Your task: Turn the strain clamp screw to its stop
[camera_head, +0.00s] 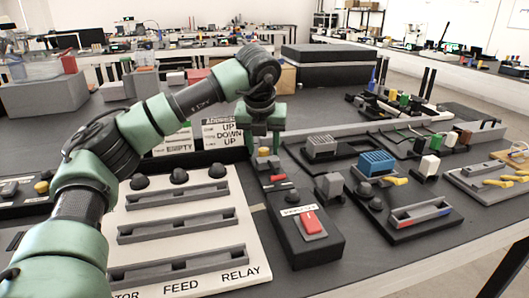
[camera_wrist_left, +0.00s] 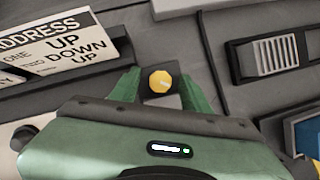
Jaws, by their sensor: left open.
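A round yellow screw head (camera_wrist_left: 160,81) with a slot-like mark sits on a small dark block, with a grey part just below it. In the head view the yellow screw head (camera_head: 263,151) shows small, under my left gripper (camera_head: 262,141). In the left wrist view my left gripper (camera_wrist_left: 160,92) is open, with one green finger on each side of the screw head. Gaps show between the fingers and the screw, and I cannot tell the height of the fingertips over it. The gripper body hides the lower part of the clamp. My right gripper is not in view.
An address sign (camera_head: 222,132) stands left of the gripper. A white slotted board (camera_head: 185,240) lies in front left, and a black box with a red switch (camera_head: 311,222) in front. A blue ribbed block (camera_head: 376,162) and a grey ribbed block (camera_head: 321,146) stand to the right.

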